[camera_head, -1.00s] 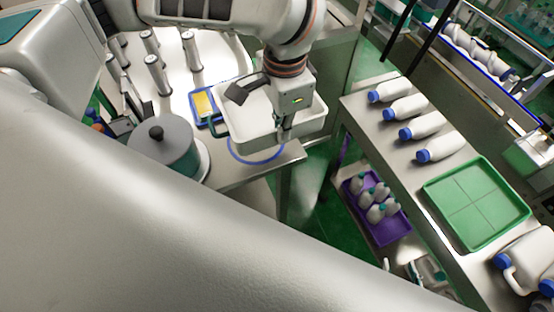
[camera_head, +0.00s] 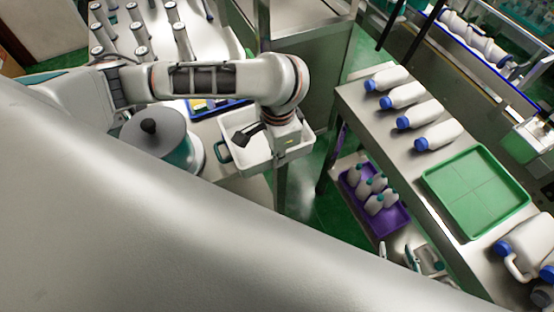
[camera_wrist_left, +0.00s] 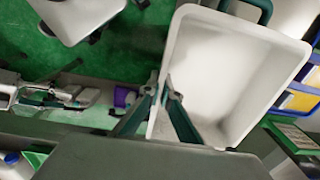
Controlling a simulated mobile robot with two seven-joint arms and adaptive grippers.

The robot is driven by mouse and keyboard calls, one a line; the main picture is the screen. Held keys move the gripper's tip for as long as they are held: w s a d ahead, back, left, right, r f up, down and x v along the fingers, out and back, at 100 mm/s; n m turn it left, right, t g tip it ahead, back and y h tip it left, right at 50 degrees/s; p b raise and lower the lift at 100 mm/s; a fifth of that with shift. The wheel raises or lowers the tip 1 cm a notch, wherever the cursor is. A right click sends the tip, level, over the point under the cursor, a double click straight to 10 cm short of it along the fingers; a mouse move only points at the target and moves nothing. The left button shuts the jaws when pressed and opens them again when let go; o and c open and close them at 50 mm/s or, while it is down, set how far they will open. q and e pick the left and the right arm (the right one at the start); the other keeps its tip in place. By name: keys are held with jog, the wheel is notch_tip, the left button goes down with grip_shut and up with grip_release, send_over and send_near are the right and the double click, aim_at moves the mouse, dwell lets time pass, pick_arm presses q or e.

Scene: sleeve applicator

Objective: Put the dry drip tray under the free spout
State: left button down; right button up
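A white rectangular tray (camera_head: 233,124) with a teal handle on its left side is held over the corner of the metal table. My left gripper (camera_head: 281,166) is at its right wall. In the left wrist view, the tray (camera_wrist_left: 225,70) looks empty, and the two dark fingers of my left gripper (camera_wrist_left: 165,92) are closed on its side wall. In the head view, a black part of my wrist covers some of the tray's inside. I cannot make out a spout. My right gripper is not in view.
A lidded grey-teal pot (camera_head: 157,138) stands just left of the tray. Several grey posts (camera_head: 183,45) and a blue tray (camera_head: 232,106) are behind. A bench at right holds several bottles (camera_head: 438,135) and a green tray (camera_head: 476,190). A purple crate (camera_head: 395,221) sits lower between.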

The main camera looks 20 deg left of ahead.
pick_arm(q)
jog(key=shift+f, duration=0.55)
jog(key=shift+f, duration=0.1)
jog(key=c, duration=2.3)
grip_release()
